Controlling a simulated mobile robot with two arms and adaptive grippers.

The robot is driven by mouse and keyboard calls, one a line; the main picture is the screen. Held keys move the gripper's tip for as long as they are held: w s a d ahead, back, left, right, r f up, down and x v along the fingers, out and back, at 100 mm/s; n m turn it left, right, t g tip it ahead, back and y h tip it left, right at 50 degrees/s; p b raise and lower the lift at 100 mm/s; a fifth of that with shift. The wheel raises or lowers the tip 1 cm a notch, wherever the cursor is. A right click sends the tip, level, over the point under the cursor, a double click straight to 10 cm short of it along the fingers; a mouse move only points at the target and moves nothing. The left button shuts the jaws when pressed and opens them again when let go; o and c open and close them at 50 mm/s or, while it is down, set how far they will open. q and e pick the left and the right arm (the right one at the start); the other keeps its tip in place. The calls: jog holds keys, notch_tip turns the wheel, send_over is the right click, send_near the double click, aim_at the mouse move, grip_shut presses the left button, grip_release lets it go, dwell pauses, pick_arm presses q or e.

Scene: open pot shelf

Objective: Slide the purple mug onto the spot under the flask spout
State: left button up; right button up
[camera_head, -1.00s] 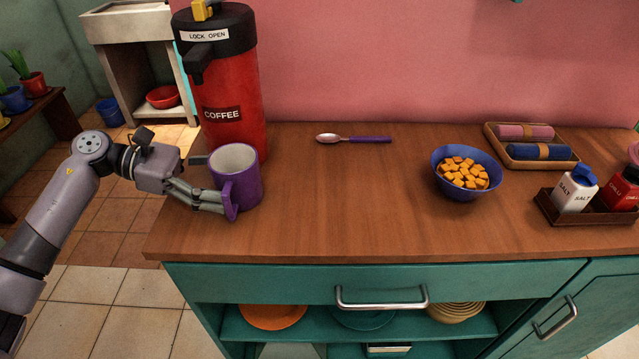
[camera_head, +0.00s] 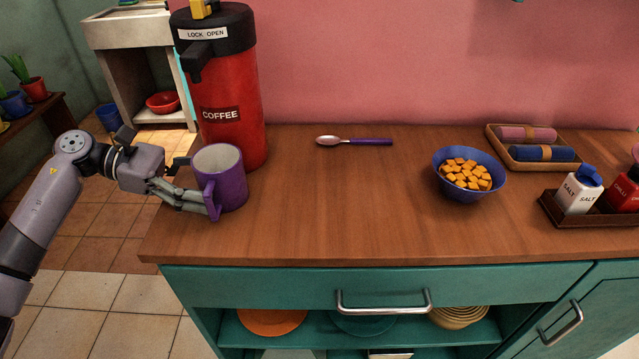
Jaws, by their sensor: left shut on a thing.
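The purple mug (camera_head: 232,184) stands upright at the left end of the wooden counter, with its handle toward the front left. My left gripper (camera_head: 203,190) comes in from the left and is shut on the mug, with its fingers at the mug's handle side. The red flask (camera_head: 231,112), labelled COFFEE, stands just behind the mug. Its black spout (camera_head: 195,66) juts out to the left and front, high above the counter and a little left of the mug. Any marked spot under the spout is not visible. My right gripper is not in view.
A spoon (camera_head: 354,141) with a purple handle lies mid-counter. A blue bowl of orange cubes (camera_head: 466,173), a tray of rolled napkins (camera_head: 530,150) and a salt and chilli caddy (camera_head: 590,213) stand to the right. The counter's left edge is close to the mug.

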pick_arm(q)
jog(key=shift+f, duration=0.1)
jog(key=o, duration=0.9)
